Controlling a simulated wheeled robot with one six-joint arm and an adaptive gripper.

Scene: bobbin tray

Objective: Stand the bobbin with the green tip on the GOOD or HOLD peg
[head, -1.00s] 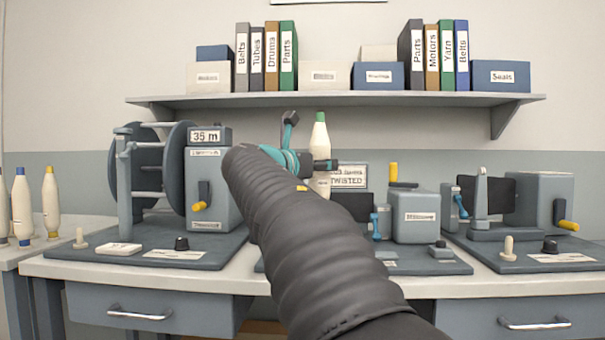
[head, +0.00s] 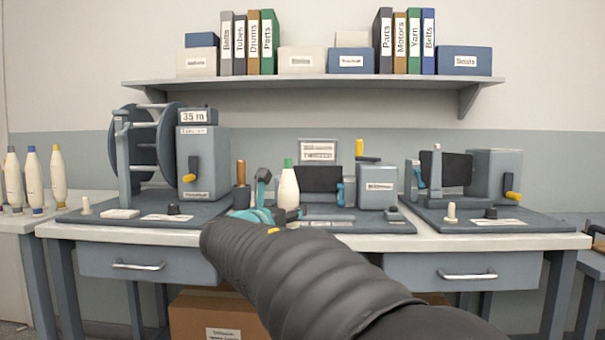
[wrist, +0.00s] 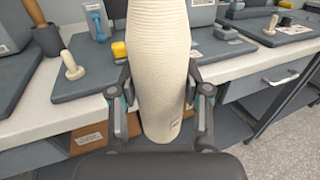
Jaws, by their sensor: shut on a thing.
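The bobbin with the green tip (head: 288,190) is cream white and stands about upright in my gripper, in front of the middle machine in the head view. In the wrist view the bobbin (wrist: 158,60) fills the centre, its green tip out of the picture. My gripper (wrist: 158,100) is shut on it, one finger on each side. In the head view my arm hides the bobbin's lower part. I see no GOOD or HOLD label in either view.
Bench machines stand on grey base plates along the white worktop (head: 400,243). Several other bobbins (head: 34,180) stand on a side table at the left. A cardboard box (head: 205,315) sits under the bench. A shelf (head: 310,82) with binders hangs above.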

